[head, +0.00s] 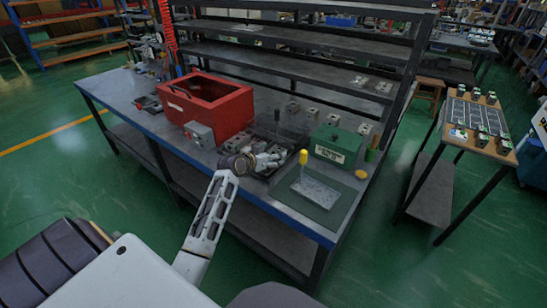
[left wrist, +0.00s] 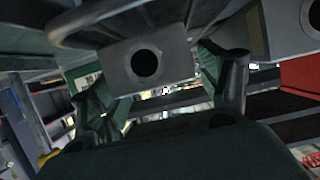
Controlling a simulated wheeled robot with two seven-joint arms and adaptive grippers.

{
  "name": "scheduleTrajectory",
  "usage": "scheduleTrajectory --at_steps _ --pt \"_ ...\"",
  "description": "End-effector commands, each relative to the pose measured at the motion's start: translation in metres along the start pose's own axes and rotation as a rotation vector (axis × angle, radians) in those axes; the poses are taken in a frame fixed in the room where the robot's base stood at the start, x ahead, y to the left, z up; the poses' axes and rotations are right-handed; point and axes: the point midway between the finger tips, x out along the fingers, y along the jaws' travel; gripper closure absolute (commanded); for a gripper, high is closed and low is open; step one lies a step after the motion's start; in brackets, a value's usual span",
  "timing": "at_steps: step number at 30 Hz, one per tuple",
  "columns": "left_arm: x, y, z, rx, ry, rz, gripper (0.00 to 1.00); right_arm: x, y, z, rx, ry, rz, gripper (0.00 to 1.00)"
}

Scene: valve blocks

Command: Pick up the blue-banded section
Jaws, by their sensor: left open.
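My left gripper (head: 280,158) is over the bench, between the red box and the green box. In the left wrist view its two dark fingers (left wrist: 168,95) are spread apart. A grey block with a round black hole (left wrist: 120,72) shows between and beyond them; I cannot tell whether they touch it. No blue band can be made out on this block or on the small grey blocks (head: 313,114) behind the gripper. The gripper hides part of the bench under it. My right gripper is not in view.
The bench (head: 165,130) carries a red box (head: 215,117), a grey switch box (head: 199,134), a green box (head: 336,146), a yellow-topped tool (head: 303,158) and a green mat (head: 322,208) with a pale plate. Dark shelves rise behind. A side table (head: 470,135) stands right.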

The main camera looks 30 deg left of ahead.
Motion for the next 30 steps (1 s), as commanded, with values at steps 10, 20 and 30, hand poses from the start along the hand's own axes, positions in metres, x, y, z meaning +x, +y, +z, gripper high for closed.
scheduleTrajectory --at_steps 10,20,30 --pt "-0.0002 -0.0002 0.0001 0.000 0.000 0.000 0.54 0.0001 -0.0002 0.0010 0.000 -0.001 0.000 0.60" --pt "-0.0005 -0.0004 -0.0016 0.001 0.003 -0.001 0.88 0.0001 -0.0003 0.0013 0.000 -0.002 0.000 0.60" --pt "-0.0026 -0.0004 -0.0072 0.002 0.004 -0.001 0.88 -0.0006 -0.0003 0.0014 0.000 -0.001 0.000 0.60"
